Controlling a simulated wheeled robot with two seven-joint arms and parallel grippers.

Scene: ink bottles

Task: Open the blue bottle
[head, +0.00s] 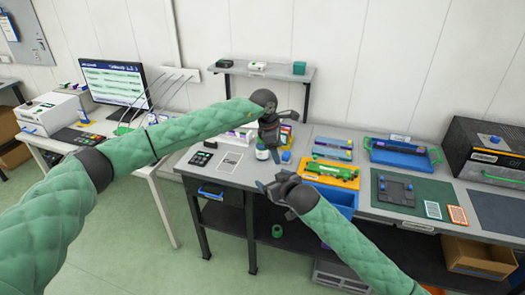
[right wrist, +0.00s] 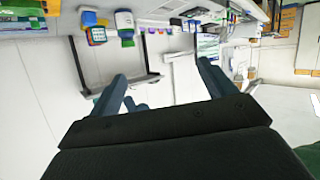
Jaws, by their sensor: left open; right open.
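A small white bottle with a dark blue label (head: 262,153) stands on the grey workbench (head: 228,178). A small blue object (head: 286,156) sits to its right, too small to identify for sure. My left gripper (head: 271,146) is open and points down right at the bottle's upper right; it hides the bottle's top, and I cannot tell whether it touches. My right gripper (head: 266,187) is open and empty in front of the bottle, near the bench's front edge. The right wrist view is upside down and shows the right gripper's spread fingers (right wrist: 168,88) with nothing between them.
A dark keypad device (head: 202,158) and a paper sheet (head: 230,161) lie left of the bottle. An orange tray (head: 331,174) and a blue bin (head: 335,198) are to the right. A raised shelf (head: 262,70) stands behind. A green cup-like object (head: 277,231) is below the bench.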

